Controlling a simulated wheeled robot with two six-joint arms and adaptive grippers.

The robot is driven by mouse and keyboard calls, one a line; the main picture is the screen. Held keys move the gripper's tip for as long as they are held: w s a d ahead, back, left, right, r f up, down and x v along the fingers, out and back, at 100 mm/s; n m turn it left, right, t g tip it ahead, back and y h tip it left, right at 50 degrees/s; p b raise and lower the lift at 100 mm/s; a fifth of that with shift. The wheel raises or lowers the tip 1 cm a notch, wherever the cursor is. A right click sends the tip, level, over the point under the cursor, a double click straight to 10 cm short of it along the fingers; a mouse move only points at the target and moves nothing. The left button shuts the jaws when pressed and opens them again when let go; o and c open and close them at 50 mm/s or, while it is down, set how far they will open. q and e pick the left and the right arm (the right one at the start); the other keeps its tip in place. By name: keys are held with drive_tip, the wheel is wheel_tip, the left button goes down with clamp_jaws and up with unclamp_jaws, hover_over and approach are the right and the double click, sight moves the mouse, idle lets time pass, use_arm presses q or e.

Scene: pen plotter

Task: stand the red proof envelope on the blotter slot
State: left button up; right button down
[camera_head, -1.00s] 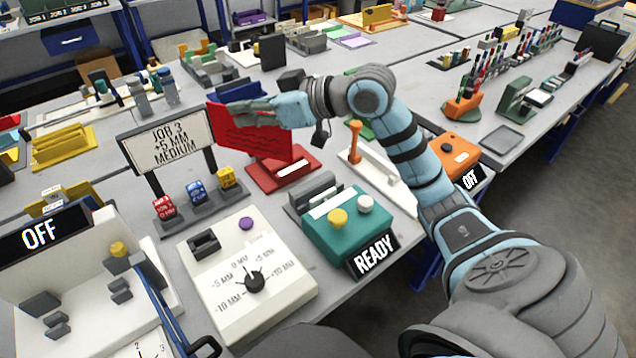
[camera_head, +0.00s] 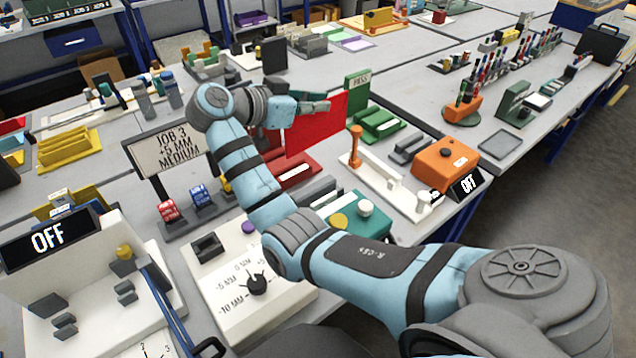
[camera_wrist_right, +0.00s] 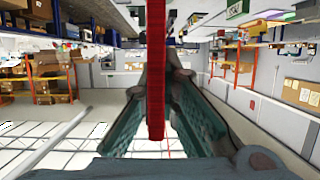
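The red proof envelope (camera_head: 322,128) is held up in the air as a flat upright sheet in the head view. My right gripper (camera_head: 312,107) is shut on its left part. In the right wrist view the envelope (camera_wrist_right: 156,70) appears edge-on as a narrow red strip at the fingers (camera_wrist_right: 178,105). Below it on the bench is a red slotted base (camera_head: 283,182) with a white label strip, partly covered by the envelope and my arm. I cannot tell which holder is the blotter slot. My left gripper is not in view.
A green holder (camera_head: 380,125) with an upright sign (camera_head: 357,92) stands just right of the envelope. Near it are a grey slotted block (camera_head: 408,148), a white base with an orange lever (camera_head: 355,148) and an orange box (camera_head: 446,160). The job sign (camera_head: 170,152) stands left of my arm.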

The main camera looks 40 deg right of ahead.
use_arm(q)
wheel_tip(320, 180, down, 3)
drive_tip(key=b, duration=0.2)
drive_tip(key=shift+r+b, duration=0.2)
drive_tip(key=shift+b, duration=0.1)
use_arm(e)
drive_tip(key=f, duration=2)
drive_tip(key=shift+s+d, duration=0.1)
drive_tip(key=shift+s, duration=0.1)
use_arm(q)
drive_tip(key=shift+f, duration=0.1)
use_arm(e)
drive_tip(key=c, duration=2.3)
unclamp_jaws()
drive_tip(key=shift+f, duration=0.1)
drive_tip(key=o, duration=0.5)
